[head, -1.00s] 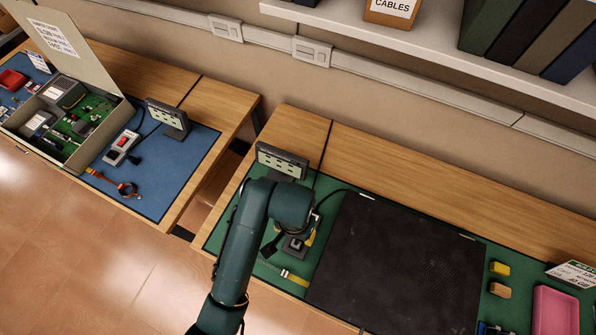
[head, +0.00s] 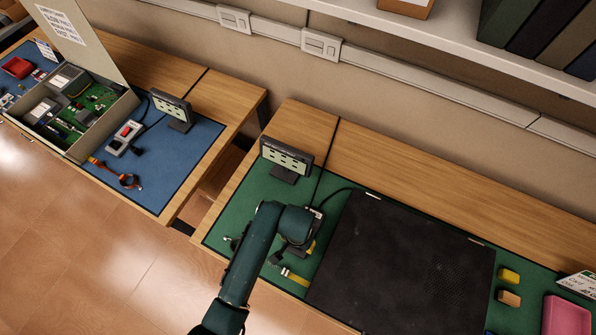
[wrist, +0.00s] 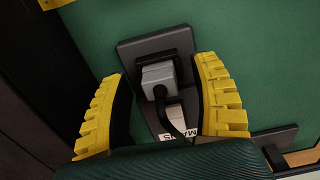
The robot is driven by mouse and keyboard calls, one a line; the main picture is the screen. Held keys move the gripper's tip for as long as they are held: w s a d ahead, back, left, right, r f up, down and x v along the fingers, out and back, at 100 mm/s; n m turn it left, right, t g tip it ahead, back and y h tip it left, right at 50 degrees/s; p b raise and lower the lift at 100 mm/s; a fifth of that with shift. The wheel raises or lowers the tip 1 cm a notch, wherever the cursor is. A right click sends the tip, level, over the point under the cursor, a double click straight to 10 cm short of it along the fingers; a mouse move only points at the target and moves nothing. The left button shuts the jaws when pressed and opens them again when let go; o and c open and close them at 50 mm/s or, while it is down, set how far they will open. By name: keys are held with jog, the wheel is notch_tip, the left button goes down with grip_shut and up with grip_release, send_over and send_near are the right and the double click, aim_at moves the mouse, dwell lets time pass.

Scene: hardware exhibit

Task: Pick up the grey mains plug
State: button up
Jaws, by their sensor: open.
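The grey mains plug (wrist: 158,78) shows in the wrist view, seated against a black square piece on a dark grey plate (wrist: 130,52). My gripper (wrist: 160,70) is open, with a yellow ridged finger on each side of the plug and a gap on both sides. In the head view my gripper is mostly hidden behind my arm, and one yellow finger (head: 311,247) shows. The plug cannot be made out there.

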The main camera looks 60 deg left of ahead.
jog(key=c, duration=1)
notch_tip(320, 180, up, 10)
jog(key=shift+r+p, duration=0.1)
jog(key=shift+p, duration=0.75)
